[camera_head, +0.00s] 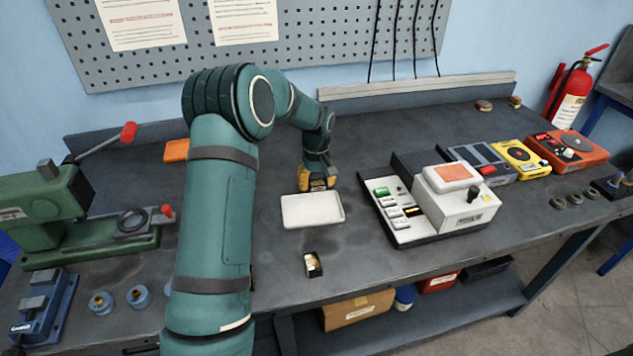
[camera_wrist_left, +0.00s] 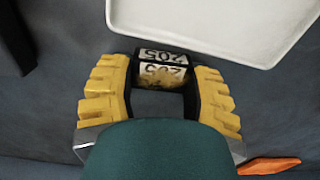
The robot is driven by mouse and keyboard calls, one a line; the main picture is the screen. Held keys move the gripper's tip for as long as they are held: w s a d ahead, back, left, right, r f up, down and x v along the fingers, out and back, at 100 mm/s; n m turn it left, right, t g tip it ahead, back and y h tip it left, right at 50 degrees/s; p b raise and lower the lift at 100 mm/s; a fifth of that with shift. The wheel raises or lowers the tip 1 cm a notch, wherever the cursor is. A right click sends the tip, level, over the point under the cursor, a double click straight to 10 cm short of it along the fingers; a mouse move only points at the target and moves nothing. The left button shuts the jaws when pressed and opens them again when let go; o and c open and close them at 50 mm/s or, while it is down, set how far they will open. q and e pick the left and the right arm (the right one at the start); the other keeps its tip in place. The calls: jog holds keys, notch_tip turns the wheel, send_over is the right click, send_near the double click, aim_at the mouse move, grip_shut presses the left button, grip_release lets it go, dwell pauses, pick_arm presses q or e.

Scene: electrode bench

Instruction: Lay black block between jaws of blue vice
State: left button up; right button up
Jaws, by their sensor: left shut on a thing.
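My left gripper (camera_head: 318,182) is just behind the white tray, low over the bench. In the left wrist view its yellow fingers are shut on a black block (camera_wrist_left: 162,59) with white faces marked 205. The block's lower face looks brownish. In the head view the gripper mostly hides it. The blue vice (camera_head: 48,312) stands at the front left corner of the bench, far to the left of the gripper; I see no block between its jaws. My right gripper is not in view.
The white tray (camera_head: 312,222) is empty. A small dark block with pale faces (camera_head: 313,264) lies in front of it. A green press (camera_head: 60,225) and blue round parts (camera_head: 139,296) are at left. A white instrument (camera_head: 455,205) stands at right. An orange piece (camera_head: 176,150) lies behind my arm.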

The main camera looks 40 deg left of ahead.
pick_arm(q)
jog(key=o, duration=0.9)
jog(key=shift+f, duration=0.15)
jog(key=o, duration=0.3)
jog(key=shift+o, duration=0.2)
